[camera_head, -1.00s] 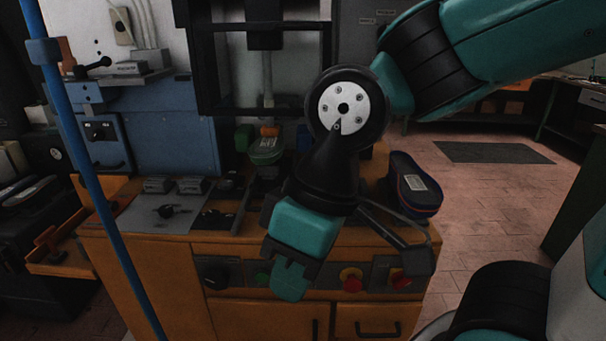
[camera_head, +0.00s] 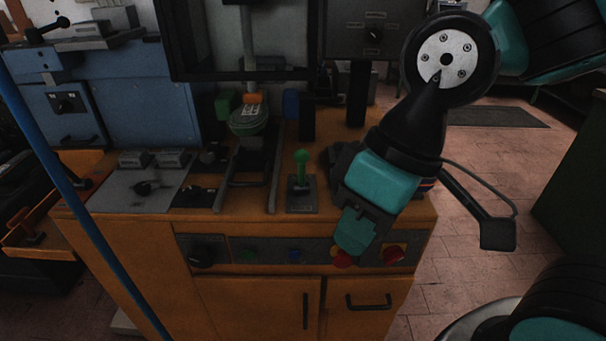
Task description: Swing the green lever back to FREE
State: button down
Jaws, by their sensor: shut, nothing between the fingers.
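The green lever (camera_head: 301,170) has a round green knob and stands about upright on a small dark plate (camera_head: 302,205) on the orange workbench. A pale label on its plate is too small to read. My gripper (camera_head: 352,238) is teal, shut and empty. It is to the right of the lever and apart from it in the picture, over the bench's front edge. It covers part of the front panel and partly hides a red button (camera_head: 342,258).
A press with a dark frame (camera_head: 250,72) and a green-topped piece (camera_head: 248,118) stands behind the lever. Dark rails (camera_head: 273,170) lie to its left. The front panel (camera_head: 270,250) carries a knob and several buttons. A blue pole (camera_head: 75,185) crosses the left side.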

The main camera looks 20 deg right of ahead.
aim_at(301, 157)
jog(key=z, duration=2.55)
jog(key=k, duration=0.9)
jog(key=u, duration=1.9)
